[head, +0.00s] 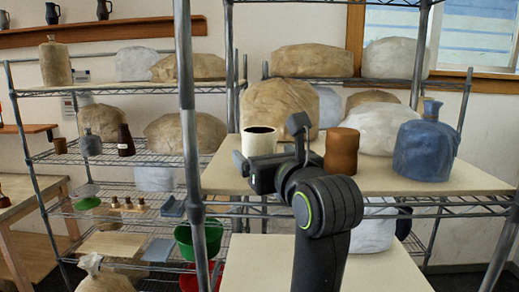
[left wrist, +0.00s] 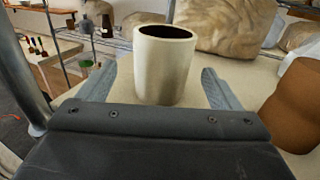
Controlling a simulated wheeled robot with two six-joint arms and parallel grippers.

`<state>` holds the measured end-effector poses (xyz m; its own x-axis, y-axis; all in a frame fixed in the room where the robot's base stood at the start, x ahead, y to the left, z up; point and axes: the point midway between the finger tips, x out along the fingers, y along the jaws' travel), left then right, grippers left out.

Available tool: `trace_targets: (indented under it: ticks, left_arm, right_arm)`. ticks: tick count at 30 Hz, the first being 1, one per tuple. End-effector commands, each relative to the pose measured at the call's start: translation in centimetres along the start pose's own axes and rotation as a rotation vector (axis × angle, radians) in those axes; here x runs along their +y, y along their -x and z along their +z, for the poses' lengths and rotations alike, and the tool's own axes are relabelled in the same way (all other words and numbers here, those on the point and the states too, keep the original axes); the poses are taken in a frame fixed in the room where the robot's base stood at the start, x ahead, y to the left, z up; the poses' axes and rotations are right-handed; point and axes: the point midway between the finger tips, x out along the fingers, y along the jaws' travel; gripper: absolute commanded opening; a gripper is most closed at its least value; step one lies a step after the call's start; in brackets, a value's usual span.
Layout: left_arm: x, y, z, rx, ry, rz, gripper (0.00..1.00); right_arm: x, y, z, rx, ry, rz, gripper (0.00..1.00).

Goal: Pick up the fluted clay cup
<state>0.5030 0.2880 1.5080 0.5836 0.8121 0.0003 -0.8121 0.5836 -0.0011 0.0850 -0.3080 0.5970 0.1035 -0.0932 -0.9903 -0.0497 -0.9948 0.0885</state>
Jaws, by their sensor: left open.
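A cream cup (head: 259,141) with a dark inside stands upright on the pale shelf board. It also shows in the left wrist view (left wrist: 163,75), between and beyond the two finger tips. A brown clay cup (head: 341,151) stands to its right, partly behind my arm. It shows at the right edge of the left wrist view (left wrist: 298,108), outside the fingers. I cannot make out clear fluting on either cup. My left gripper (head: 257,168) is open and empty at board height, just in front of the cream cup. My right gripper is not in view.
A blue wrapped jar (head: 427,145) stands at the right of the board (head: 470,178). Large wrapped lumps (head: 280,108) stand behind the cups. A metal rack post (head: 187,120) rises close to the left. The board's front right part is clear.

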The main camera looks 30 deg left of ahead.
Motion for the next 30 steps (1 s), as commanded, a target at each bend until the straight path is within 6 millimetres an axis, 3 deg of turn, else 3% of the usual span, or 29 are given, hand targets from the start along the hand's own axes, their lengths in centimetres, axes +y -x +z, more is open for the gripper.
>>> trace_targets:
  ticks: [10,15,23,30]
  left_arm:
    - [-0.3,-3.7,0.7,-0.001,-0.006,0.006,0.86]
    - [-0.3,-4.8,0.4,0.0,-0.003,0.002,0.86]
    - [-0.3,-4.9,0.3,0.0,-0.001,0.001,0.86]
    - [-0.3,-4.9,0.3,0.0,-0.001,0.001,0.54]
  right_arm:
    - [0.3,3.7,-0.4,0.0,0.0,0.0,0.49]
    - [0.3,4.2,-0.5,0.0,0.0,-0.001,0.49]
    - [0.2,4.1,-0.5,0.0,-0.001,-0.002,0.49]
    - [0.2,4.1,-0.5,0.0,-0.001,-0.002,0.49]
